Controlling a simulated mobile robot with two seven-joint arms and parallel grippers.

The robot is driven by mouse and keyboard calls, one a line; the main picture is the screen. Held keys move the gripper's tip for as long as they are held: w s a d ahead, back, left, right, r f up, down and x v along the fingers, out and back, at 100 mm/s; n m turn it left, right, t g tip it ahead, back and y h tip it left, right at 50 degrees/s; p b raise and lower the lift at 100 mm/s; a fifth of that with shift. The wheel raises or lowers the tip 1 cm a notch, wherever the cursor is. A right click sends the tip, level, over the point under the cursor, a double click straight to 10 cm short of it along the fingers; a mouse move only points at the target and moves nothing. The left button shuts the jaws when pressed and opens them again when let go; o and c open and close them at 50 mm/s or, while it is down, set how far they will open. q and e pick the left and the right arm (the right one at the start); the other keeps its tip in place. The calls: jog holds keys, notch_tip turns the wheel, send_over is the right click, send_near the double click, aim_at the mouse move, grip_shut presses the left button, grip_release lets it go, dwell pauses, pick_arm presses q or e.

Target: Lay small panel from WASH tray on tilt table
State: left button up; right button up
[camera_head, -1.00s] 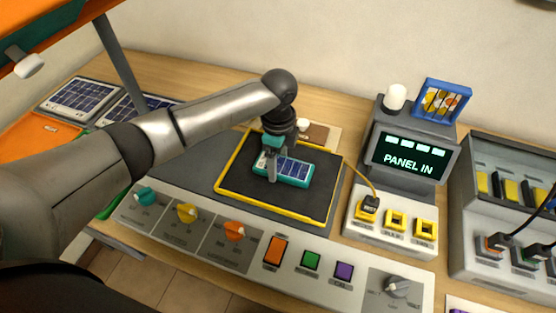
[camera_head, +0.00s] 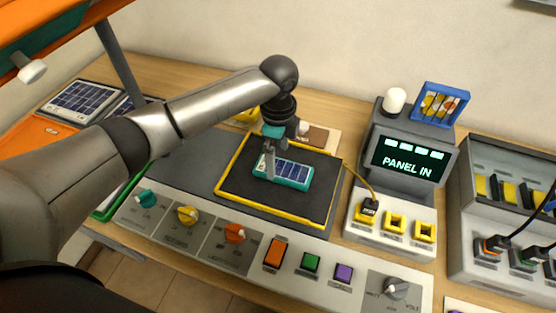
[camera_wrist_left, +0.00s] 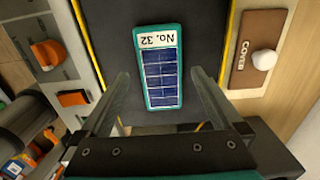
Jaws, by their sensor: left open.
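The small panel (camera_head: 284,171), a blue solar panel with a teal frame, lies on the dark tilt table (camera_head: 310,200) with the yellow rim. In the left wrist view the panel (camera_wrist_left: 160,75) shows a white "No. 32" label. My left gripper (camera_head: 270,172) is above the panel's left part, its fingers pointing down. In the left wrist view the open fingers (camera_wrist_left: 160,80) stand apart on either side of the panel's lower part, with gaps between them and its frame. My right gripper is not in view. The screen (camera_head: 410,155) reads "PANEL IN".
A control strip with knobs and coloured buttons (camera_head: 311,261) runs along the front. A brown cover plate with a white knob (camera_wrist_left: 262,60) lies behind the table. A yellow plug with a cable (camera_head: 368,208) stands to the right. Other panels (camera_head: 82,98) lie at the left.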

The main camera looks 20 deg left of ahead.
aim_at(278, 167)
pick_arm(q)
notch_tip(278, 167, up, 9)
jog(key=shift+f+p, duration=0.2)
jog(key=shift+p, duration=0.25)
dwell(1.1)
